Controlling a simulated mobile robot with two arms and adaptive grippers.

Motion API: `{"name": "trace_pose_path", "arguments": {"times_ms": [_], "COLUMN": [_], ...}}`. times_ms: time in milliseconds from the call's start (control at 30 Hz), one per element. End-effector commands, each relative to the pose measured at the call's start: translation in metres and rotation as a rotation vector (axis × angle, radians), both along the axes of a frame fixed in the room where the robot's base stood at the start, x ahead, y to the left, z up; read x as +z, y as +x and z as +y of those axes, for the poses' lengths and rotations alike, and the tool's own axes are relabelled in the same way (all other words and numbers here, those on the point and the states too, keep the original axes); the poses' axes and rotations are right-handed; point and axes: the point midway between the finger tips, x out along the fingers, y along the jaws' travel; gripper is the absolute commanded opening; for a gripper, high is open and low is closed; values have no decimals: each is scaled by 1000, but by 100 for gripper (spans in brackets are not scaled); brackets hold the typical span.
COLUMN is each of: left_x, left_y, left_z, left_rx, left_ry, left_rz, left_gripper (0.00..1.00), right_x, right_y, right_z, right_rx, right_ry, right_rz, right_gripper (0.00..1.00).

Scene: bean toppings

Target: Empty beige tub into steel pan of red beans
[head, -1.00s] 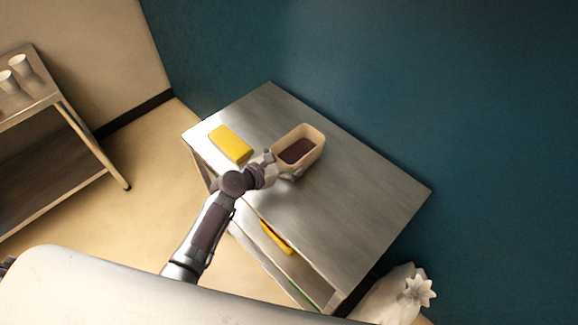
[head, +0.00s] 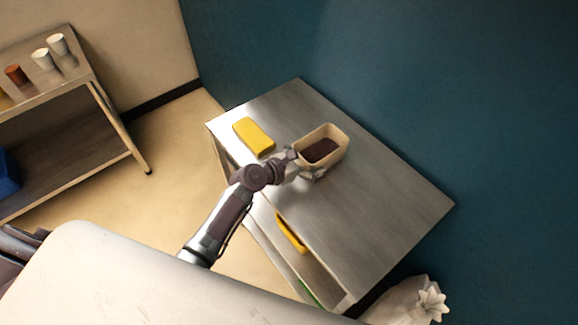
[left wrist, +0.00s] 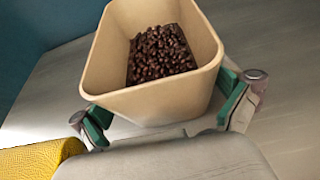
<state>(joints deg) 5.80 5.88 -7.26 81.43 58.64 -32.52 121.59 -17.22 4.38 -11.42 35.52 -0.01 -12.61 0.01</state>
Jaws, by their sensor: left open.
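The beige tub (head: 337,157) stands upright on the steel table, with dark brown beans (head: 319,151) inside. In the left wrist view the tub (left wrist: 150,103) fills the upper middle, and the beans show in its bottom. My left gripper (head: 305,165) is open at the near end of the tub. Its green-padded fingers sit on either side of that end in the left wrist view (left wrist: 167,108). I cannot tell whether the pads touch the walls. No steel pan of red beans is in view. My right gripper is not in view.
A yellow block (head: 253,137) lies left of the tub on the steel table (head: 380,205); the table's right part is clear. Another yellow item (head: 291,232) is on the shelf below. Cups (head: 42,59) stand on a left shelf unit. A pale sack (head: 400,303) stands at lower right.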

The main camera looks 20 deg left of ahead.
Motion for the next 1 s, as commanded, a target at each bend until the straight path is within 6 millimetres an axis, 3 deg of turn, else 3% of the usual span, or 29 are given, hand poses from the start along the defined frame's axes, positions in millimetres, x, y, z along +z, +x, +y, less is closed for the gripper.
{"name": "trace_pose_path", "arguments": {"times_ms": [500,700,1000], "left_x": [35,44,45], "left_y": [-89,-104,-109], "left_z": [60,71,71], "left_rx": [0,1,-17], "left_ry": [3,2,27], "left_rz": [3,2,-6], "left_gripper": [100,100,100], "right_x": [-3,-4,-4], "right_y": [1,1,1], "right_z": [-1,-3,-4], "right_rx": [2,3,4], "right_ry": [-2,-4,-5], "right_rz": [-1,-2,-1], "right_gripper": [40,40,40]}}
